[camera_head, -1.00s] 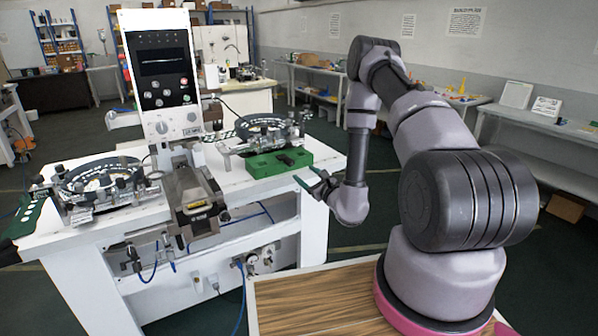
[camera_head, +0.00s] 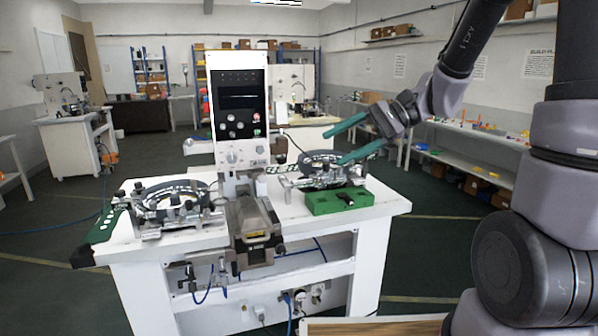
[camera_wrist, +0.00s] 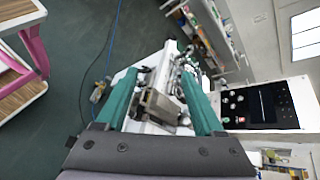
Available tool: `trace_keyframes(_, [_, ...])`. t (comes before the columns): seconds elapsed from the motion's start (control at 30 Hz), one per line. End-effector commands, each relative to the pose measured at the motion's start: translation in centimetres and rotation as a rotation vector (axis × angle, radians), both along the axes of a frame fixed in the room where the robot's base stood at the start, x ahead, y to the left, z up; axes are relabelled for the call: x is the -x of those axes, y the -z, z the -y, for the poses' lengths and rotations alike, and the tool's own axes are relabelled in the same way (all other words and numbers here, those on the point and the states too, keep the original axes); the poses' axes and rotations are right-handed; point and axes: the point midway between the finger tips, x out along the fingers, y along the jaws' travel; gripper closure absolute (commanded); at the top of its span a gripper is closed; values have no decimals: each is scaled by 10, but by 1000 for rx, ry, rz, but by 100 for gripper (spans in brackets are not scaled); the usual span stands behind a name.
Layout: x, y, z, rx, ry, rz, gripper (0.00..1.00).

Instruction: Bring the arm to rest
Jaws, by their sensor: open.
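My gripper (camera_head: 350,141) is raised above the right side of the white workbench (camera_head: 392,206), at the upper right of the head view. Its two teal fingers are spread wide apart and point left, with nothing between them. My arm folds up and back toward the right edge of the picture. In the wrist view my gripper (camera_wrist: 165,100) shows both teal fingers apart, with part of the bench machine seen beyond them. The gripper appears clear of the bench and its fixtures.
A tall white control panel (camera_head: 240,100) stands mid-bench, left of my gripper. A ring fixture (camera_head: 168,203) sits at the left. Another ring fixture (camera_head: 325,168) and a green block (camera_head: 338,200) sit at the right. Shelves (camera_head: 470,147) line the right wall.

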Motion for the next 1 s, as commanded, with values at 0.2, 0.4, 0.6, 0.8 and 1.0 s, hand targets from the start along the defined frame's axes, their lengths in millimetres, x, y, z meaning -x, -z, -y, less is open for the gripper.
trace_keyframes(0.2, [45,-15,44,355,-62,231,30])
trace_keyframes(0.4, [64,-37,97,661,-21,476,30])
trace_keyframes(0.6, [73,-67,139,868,63,688,30])
trace_keyframes(0.8, [77,-82,156,945,104,777,30])
trace_keyframes(1.0, [76,-83,157,950,108,780,30])
